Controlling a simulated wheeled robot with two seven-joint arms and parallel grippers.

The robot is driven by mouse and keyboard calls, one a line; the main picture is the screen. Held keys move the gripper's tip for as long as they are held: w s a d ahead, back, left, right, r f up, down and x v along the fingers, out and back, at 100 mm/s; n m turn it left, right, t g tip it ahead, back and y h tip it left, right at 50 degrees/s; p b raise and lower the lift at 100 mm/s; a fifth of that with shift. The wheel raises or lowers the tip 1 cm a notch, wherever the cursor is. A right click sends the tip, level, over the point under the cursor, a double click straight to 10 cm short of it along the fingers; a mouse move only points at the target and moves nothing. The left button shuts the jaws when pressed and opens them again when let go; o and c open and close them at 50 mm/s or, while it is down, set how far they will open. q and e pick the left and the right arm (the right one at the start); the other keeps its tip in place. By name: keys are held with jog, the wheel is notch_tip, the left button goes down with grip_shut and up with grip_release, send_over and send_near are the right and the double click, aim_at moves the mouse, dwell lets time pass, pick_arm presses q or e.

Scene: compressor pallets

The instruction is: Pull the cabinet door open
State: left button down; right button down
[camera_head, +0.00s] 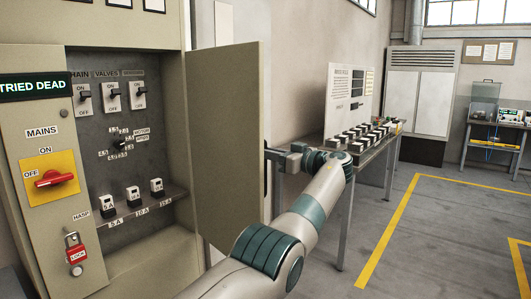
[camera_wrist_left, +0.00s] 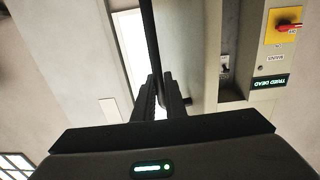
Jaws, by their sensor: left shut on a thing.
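The cabinet (camera_head: 90,20) stands at the left with its interior exposed. Its tan door (camera_head: 222,130) is swung well open to the right. A dark upright handle (camera_head: 266,172) shows at the door's right edge, on the outer face. My left gripper (camera_head: 272,153) is at this handle, its fingers partly hidden behind the door edge. In the left wrist view the black handle bar (camera_wrist_left: 150,40) runs down between the fingers of my left gripper (camera_wrist_left: 161,88), which are shut on it. My right gripper is in neither view.
Inside are several switches (camera_head: 114,96) and fuses (camera_head: 133,195). The cabinet's front has a red mains switch (camera_head: 54,178) and a red padlock (camera_head: 76,254). A table (camera_head: 375,150) with small blocks stands behind my arm. The floor at the right is clear.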

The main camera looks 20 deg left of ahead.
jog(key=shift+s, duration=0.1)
pick_arm(q)
jog(key=c, duration=2.1)
grip_release()
jog(key=shift+a, duration=0.1)
